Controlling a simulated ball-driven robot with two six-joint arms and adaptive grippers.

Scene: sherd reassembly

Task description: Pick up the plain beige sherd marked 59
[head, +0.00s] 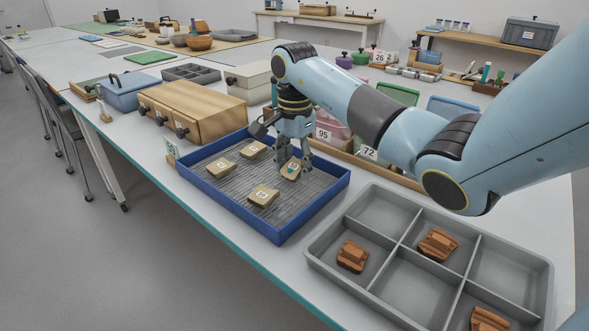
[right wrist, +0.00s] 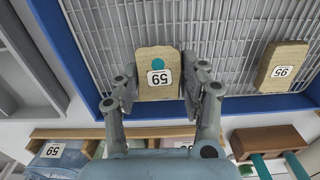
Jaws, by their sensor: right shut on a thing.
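The beige sherd marked 59 (right wrist: 158,73) sits between the fingers of my right gripper (right wrist: 162,96) in the right wrist view. A round teal dot shows on its face beside the white number label, so it is not fully plain. In the head view, my right gripper (head: 288,162) reaches down into the blue tray and is shut on this sherd (head: 292,170). I cannot tell whether the sherd touches the tray's ribbed floor or hangs just above it. My left gripper is not in view.
The blue tray (head: 280,236) also holds other labelled beige sherds (head: 221,167), (head: 253,150), (head: 263,195). A grey compartment tray (head: 400,284) with brown pieces stands at the front right. A wooden drawer box (head: 195,105) stands behind left, and numbered bins (head: 330,125) stand behind the tray.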

